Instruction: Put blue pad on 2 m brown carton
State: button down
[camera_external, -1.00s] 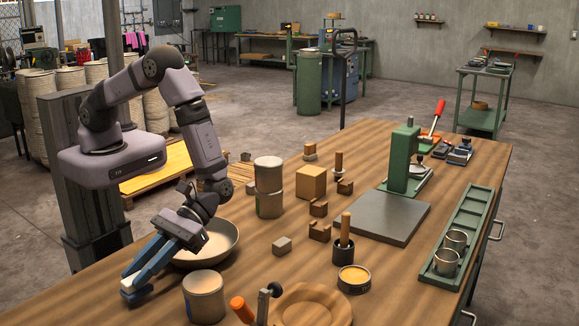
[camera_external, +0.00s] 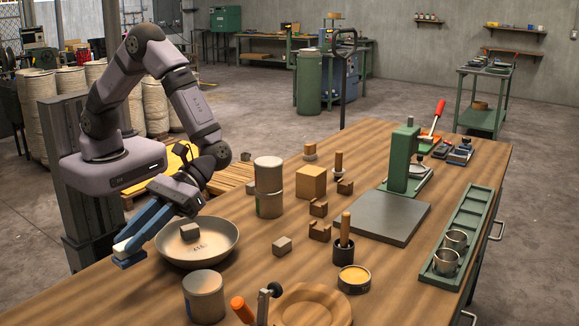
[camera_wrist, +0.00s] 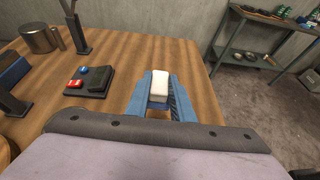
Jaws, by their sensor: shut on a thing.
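My gripper (camera_external: 128,253) has long blue fingers and is shut on a white block (camera_wrist: 160,82), held at the fingertips. The block also shows in the external view (camera_external: 121,247), above the table's left edge, left of the bowl. Some blue shows under the block; I cannot tell whether it is a pad or part of the fingers. A plain brown carton (camera_external: 311,183) stands upright mid-table, well to the right of my gripper, with nothing on top. In the wrist view a small blue piece (camera_wrist: 84,70) lies on a dark tray (camera_wrist: 98,85).
Stacked cans (camera_external: 269,203) stand between bowl and carton. Another can (camera_external: 204,300) stands in front. Small wooden blocks (camera_external: 319,230) lie around the carton. The wrist view shows a red piece (camera_wrist: 76,83).

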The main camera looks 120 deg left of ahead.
jog(key=w+a+n+t+b, duration=0.1)
jog(key=w+a+n+t, duration=0.1)
jog(key=w+a+t, duration=0.3)
jog(key=w+a+n, duration=0.2)
jog(key=w+a, duration=0.1)
jog(key=a, duration=0.5)
notch_tip(320, 180, up, 9)
jog(key=n+t+y+b, duration=0.3)
jog(key=n+t+y, duration=0.6)
jog(key=n+y, duration=0.5)
send_over(306, 168)
jog(key=shift+n+h, duration=0.3)
jog(key=shift+w+d+f+p, duration=0.1)
jog(key=shift+f+p, duration=0.35)
jog(key=shift+f, duration=2.15)
jog(key=shift+d+f+p, duration=0.1)
jog(key=shift+f+p, duration=0.3)
jog(key=shift+f, duration=2.15)
jog(key=shift+f, duration=0.15)
jog(key=c, duration=1.5)
grip_release()
jog(key=shift+c, duration=0.2)
